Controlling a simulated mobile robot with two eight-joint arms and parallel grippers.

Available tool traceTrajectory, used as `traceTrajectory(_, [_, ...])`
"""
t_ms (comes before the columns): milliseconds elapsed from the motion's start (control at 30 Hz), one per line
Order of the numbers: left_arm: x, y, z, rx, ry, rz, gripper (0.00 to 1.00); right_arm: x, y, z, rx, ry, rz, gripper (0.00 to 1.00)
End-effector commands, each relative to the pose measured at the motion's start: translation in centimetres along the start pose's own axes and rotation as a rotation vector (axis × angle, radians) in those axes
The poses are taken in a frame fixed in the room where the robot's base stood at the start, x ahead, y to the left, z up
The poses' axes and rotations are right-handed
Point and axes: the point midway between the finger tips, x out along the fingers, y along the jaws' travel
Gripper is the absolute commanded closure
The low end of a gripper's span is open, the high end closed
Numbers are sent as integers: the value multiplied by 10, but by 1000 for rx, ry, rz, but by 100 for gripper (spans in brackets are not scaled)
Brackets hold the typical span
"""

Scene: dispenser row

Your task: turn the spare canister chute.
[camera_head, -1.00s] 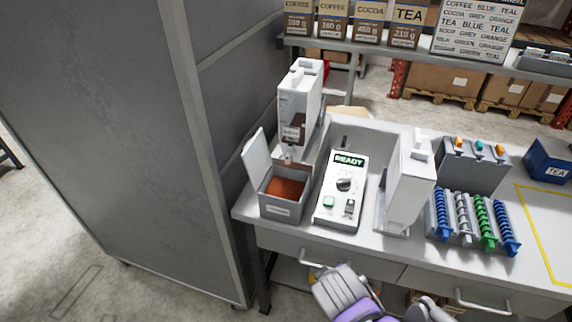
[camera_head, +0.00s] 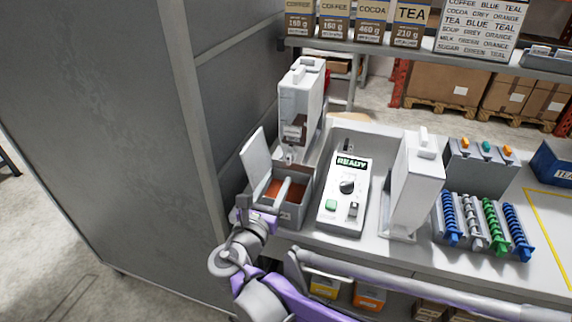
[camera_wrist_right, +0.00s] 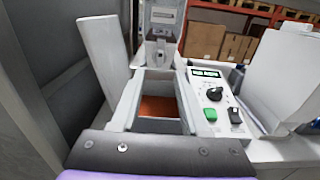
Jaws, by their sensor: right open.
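A tall white canister (camera_head: 412,185) with a small tab on top stands right of the control box; it also shows at the right in the right wrist view (camera_wrist_right: 285,75). Another white canister (camera_head: 301,95) with a brown window stands behind the lidded grey bin (camera_head: 297,213). No label marks either canister as the spare, and I cannot make out which way a chute points. My right gripper (camera_head: 266,195) is open at the bin, left of the control box; in the right wrist view its fingers (camera_wrist_right: 160,82) stand apart over the bin's brown contents. My left gripper is out of view.
The control box (camera_head: 341,207) reads READY and has a black knob. The bin's white lid (camera_head: 255,155) stands open. A rack of blue, grey and green coils (camera_head: 481,225) stands at the right. A tall grey cabinet (camera_head: 110,120) closes off the left side.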

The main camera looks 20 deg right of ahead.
Motion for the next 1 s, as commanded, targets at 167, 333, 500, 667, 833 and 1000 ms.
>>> traceTrajectory(167, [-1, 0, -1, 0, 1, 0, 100, 37, -2, 0, 2, 0, -6, 55])
traceTrajectory(333, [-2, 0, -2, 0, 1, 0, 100, 63, -1, 0, 2, 0, -4, 55])
traceTrajectory(500, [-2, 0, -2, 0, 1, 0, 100, 76, -1, 0, 2, 1, -2, 55])
traceTrajectory(667, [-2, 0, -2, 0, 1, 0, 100, 78, -1, 0, 3, 1, -1, 55])
traceTrajectory(833, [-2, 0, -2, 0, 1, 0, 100, 78, -1, 0, 3, 1, -1, 59])
traceTrajectory(1000, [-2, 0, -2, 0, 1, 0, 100, 78, -1, 0, 3, 1, -1, 89])
